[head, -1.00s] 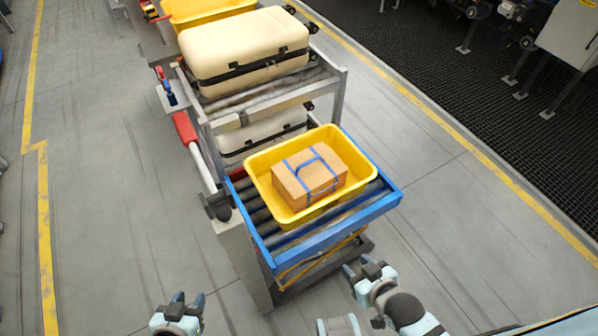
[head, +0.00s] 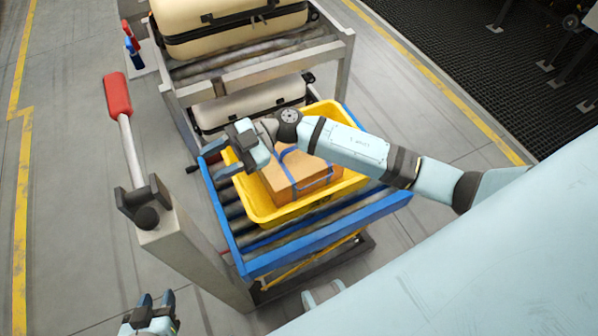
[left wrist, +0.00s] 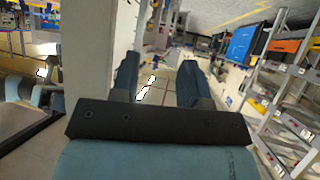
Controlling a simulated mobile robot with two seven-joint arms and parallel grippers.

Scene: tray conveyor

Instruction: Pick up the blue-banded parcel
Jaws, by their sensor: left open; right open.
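The blue-banded parcel (head: 298,182), a brown cardboard box with blue straps, lies in the yellow tray (head: 265,216). My right arm crosses above it and hides its upper part. My right gripper (head: 217,160) is open and empty over the left side of the tray, left of the parcel, fingers pointing left. I cannot tell its height above the tray rim. My left gripper (head: 156,298) is open and empty at the lower left, well away from the parcel. Its two spread fingers also show in the left wrist view (left wrist: 158,75); the parcel does not.
The tray rests on a blue-framed roller table (head: 328,239). A post with a red-handled lever (head: 118,95) stands left of it. Cream suitcases (head: 225,25) lie on the grey rack (head: 260,75) behind. Open floor lies to the left and right.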

